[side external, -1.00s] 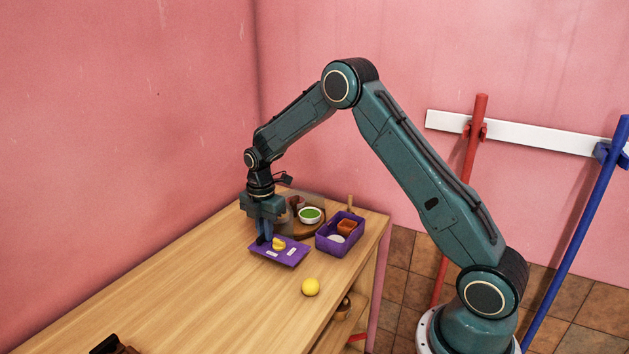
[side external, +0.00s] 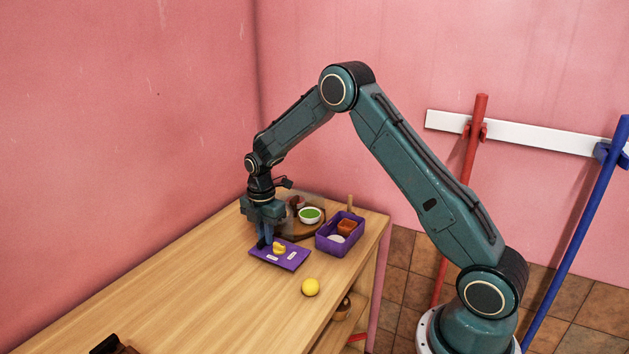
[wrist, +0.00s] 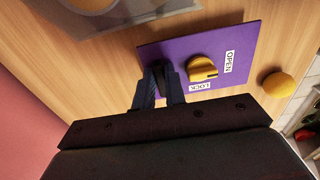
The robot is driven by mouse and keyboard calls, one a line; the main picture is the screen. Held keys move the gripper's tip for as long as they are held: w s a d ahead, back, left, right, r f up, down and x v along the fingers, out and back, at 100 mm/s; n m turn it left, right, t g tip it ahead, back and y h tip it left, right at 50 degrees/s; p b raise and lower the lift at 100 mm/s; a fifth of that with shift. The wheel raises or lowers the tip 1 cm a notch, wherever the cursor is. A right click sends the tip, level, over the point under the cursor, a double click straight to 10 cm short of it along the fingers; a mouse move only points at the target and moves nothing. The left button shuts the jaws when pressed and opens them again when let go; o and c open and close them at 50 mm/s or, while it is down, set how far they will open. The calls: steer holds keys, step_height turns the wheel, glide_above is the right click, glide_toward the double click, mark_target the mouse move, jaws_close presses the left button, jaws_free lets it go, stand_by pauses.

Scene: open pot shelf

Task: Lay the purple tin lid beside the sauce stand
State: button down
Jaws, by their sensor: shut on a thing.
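The purple tin lid (side external: 292,262) is a flat plate with a yellow knob and white labels; the wrist view shows it too (wrist: 170,50), with "OPEN" and "LOCK" readable. My gripper (side external: 264,242) points down at the lid's left part, its fingers (wrist: 163,85) shut on a dark upright piece there. The lid lies flat at the tabletop; whether it touches the wood is unclear. The sauce stand (side external: 290,236), round and brown, is just behind the lid, with a green-filled white bowl (side external: 310,215). My gripper partly hides the stand.
The open purple tin (side external: 338,247), holding a brown-orange block and a white piece, stands right of the lid. A yellow ball (side external: 310,287) lies in front, near the table's right edge. The wooden tabletop (side external: 200,290) is clear to the front left. A dark object (side external: 112,345) sits at the near edge.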

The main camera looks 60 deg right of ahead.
steer(key=shift+f, duration=0.2)
steer(key=c, duration=1.4)
jaws_free()
steer(key=shift+o, duration=0.2)
steer(key=shift+r, duration=0.15)
steer(key=shift+r, duration=3.4)
